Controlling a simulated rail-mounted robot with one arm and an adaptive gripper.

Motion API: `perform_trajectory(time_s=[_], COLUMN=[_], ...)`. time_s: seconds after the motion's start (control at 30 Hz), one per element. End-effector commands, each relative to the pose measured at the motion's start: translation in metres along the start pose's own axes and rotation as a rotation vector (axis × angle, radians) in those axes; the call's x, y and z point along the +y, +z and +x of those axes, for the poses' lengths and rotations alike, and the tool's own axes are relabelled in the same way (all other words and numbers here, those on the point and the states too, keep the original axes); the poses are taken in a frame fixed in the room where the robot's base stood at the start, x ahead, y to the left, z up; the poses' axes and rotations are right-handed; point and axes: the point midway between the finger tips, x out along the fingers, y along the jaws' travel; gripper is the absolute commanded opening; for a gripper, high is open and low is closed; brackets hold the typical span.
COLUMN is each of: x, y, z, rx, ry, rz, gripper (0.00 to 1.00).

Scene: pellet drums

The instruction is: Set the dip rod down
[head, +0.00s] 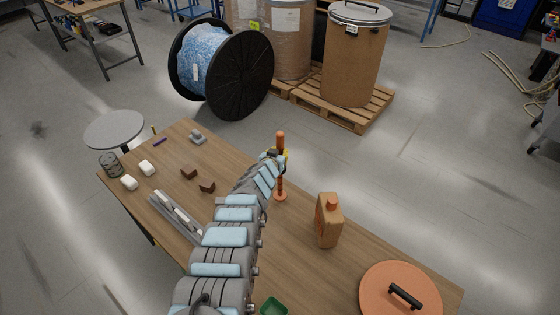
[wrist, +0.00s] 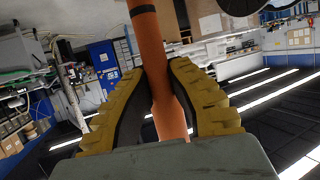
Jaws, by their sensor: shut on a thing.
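The dip rod (head: 280,138) is an orange-brown rod standing roughly upright at the far edge of the wooden table (head: 260,224). Its lower part with a wider foot (head: 280,195) shows below my gripper (head: 276,160). I cannot tell whether the foot touches the table top. In the wrist view the rod (wrist: 147,50) runs between the two yellow-and-black fingers of my gripper (wrist: 178,95), with a dark band near its top. My gripper is shut on it. Part of the rod's middle is hidden by the fingers.
An orange-brown jug (head: 328,222) stands to the rod's right, and a round lid with a black handle (head: 400,290) lies nearer. Small brown blocks (head: 189,173), white pieces (head: 129,183) and grey bars (head: 175,214) lie left of my arm. A drum (head: 352,60) stands on a pallet beyond.

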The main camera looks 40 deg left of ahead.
Motion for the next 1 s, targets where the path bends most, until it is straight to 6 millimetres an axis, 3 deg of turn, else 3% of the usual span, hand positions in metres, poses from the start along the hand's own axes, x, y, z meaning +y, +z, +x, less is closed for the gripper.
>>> perform_trajectory(time_s=[0.03, 0.2, 0.67, 0.7, 0.73, 1.0], x=[0.000, 0.000, 0.000, 0.000, 0.000, 0.000], y=[0.013, 0.027, 0.029, 0.029, 0.029, 0.029], z=[0.005, 0.010, 0.011, 0.011, 0.011, 0.011], rx=[-0.001, -0.002, -0.002, -0.002, -0.002, -0.002], ry=[0.000, 0.001, 0.000, 0.000, 0.000, 0.000], rz=[-0.001, -0.001, 0.000, 0.000, 0.000, -0.001], gripper=[0.00, 0.00, 0.00, 0.26, 0.35, 0.37])
